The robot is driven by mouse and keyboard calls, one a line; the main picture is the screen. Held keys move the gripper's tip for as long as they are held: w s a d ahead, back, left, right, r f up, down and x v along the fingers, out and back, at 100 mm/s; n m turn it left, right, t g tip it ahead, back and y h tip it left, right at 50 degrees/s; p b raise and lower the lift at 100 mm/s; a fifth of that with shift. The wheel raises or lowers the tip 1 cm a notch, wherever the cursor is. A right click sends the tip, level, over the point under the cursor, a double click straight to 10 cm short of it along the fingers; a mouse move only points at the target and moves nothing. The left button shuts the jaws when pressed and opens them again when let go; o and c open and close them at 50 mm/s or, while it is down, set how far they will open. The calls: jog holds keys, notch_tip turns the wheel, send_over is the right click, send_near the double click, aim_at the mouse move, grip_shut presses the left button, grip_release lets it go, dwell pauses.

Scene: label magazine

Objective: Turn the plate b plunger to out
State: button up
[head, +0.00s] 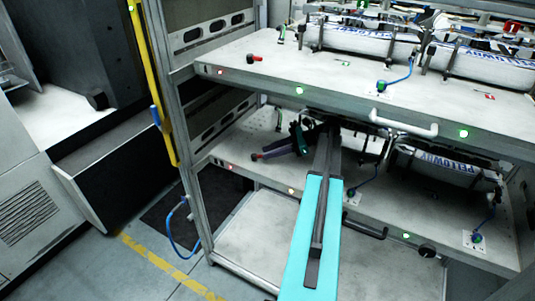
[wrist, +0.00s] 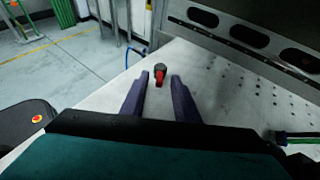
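A plunger with a black round top and a red lever (wrist: 160,75) stands on the pale shelf plate in the wrist view, its red part pointing toward me. In the head view its small red end (head: 254,157) shows on the lower shelf. My gripper (wrist: 160,78) is open, with one dark finger on each side of the line to the plunger. The plunger lies at or just past the fingertips, and no contact shows. In the head view my gripper (head: 264,155) reaches over the lower shelf's left part. No plate letter is readable.
The upper shelf (head: 225,72) hangs above my arm and carries another red-and-black plunger (head: 254,58). A slotted metal wall (wrist: 245,32) rises behind the plate. White rolls (head: 440,165) sit on the lower shelf.

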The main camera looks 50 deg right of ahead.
jog(key=shift+b+v, duration=0.35)
jog(key=shift+v, duration=2.6)
